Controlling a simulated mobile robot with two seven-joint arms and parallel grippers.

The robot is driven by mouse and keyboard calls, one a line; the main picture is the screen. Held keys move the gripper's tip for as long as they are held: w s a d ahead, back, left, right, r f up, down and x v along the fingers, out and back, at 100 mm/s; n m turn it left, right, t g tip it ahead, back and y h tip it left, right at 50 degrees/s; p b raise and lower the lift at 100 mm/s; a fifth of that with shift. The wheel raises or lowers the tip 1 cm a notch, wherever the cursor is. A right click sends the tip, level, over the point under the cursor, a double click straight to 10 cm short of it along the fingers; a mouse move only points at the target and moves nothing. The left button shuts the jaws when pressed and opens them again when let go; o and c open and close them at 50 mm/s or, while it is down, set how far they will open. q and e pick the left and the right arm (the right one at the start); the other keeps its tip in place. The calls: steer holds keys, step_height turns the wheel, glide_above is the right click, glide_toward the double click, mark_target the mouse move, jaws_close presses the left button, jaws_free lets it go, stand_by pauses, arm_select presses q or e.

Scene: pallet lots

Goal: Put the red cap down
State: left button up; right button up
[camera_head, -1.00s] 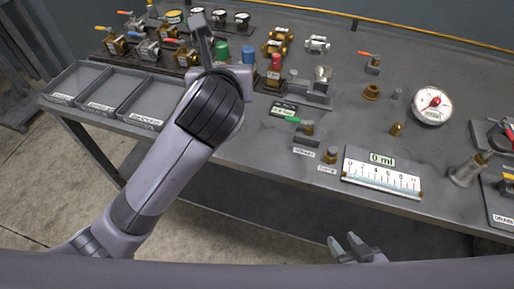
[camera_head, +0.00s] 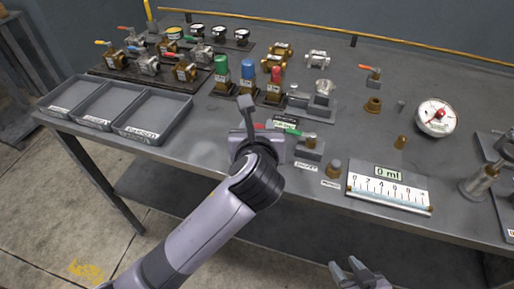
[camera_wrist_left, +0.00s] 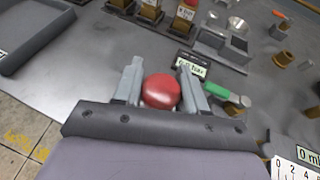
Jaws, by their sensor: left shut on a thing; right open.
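The red cap (camera_wrist_left: 161,91) is round and smooth and sits between the two fingers of my left gripper (camera_wrist_left: 160,74) in the left wrist view, which are shut on it. In the head view my left gripper (camera_head: 247,118) is over the front middle of the bench, left of the green-handled valve (camera_head: 308,146). The wrist hides most of the cap there. I cannot tell whether the cap touches the bench top. My right gripper (camera_head: 349,267) is open and empty, low in front of the bench edge.
Grey trays (camera_head: 183,108) stand at the bench's left end. Posts with green (camera_head: 221,66), blue (camera_head: 246,70) and red (camera_head: 275,76) tops stand behind my left gripper. A small label display (camera_wrist_left: 191,66) lies just beyond it. A ruled gauge (camera_head: 388,190) is to the right. Bare bench lies left of the gripper.

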arm_select(q)
step_height(320, 180, down, 5)
steer(key=shift+f+b, duration=0.1)
steer(key=shift+b, duration=0.35)
steer(key=o, duration=1.1)
steer(key=shift+c, duration=0.2)
